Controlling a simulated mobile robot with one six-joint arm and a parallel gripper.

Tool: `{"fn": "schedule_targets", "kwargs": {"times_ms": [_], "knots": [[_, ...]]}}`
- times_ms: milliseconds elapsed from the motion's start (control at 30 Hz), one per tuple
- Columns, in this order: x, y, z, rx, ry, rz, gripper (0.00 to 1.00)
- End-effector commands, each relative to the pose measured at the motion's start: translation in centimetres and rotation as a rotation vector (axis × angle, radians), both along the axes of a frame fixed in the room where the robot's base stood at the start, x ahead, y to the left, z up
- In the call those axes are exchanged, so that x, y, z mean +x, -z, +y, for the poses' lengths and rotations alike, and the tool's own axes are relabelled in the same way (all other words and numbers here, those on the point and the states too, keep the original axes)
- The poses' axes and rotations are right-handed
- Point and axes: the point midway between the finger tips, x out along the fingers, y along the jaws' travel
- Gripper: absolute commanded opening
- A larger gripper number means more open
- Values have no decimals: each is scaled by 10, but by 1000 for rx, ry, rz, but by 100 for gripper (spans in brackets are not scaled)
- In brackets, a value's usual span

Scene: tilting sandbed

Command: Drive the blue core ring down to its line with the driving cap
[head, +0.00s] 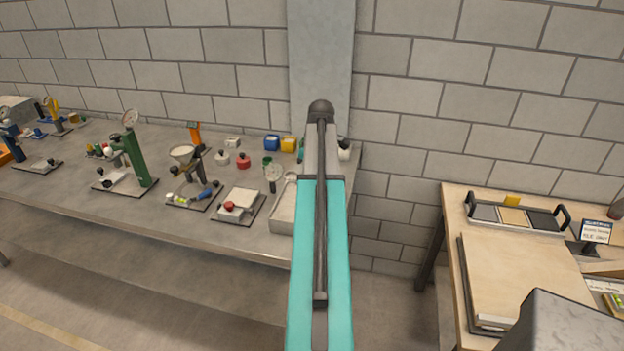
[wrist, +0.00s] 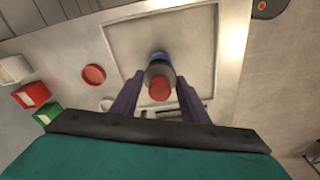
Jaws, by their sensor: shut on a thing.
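In the wrist view, my gripper (wrist: 160,82) is shut on a dark grey cylinder with a red end, which looks like the driving cap (wrist: 159,89). One finger is on each side of it. A blue band, probably the blue core ring (wrist: 159,58), shows just beyond the cap, over the pale sandbed tray (wrist: 211,50). I cannot tell whether cap and ring touch, and the ring's line is not visible. In the head view the tray (head: 282,222) shows beside my teal arm, which hides my gripper, the cap and the ring.
A red round piece (wrist: 93,74), a red box (wrist: 31,95) and a green box (wrist: 46,114) lie left of the tray in the wrist view. The grey bench (head: 75,188) holds several instruments to the left. A wooden side table (head: 520,262) stands at right, across a gap.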

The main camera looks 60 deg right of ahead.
Motion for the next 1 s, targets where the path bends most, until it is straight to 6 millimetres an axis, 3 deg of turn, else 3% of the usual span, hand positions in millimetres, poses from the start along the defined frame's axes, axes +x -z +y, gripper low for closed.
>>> {"fn": "schedule_targets", "kwargs": {"times_ms": [200, 1000], "knots": [[0, 9, 0, 0, 0, 0, 21], [0, 13, 0, 0, -1, 0, 21]]}}
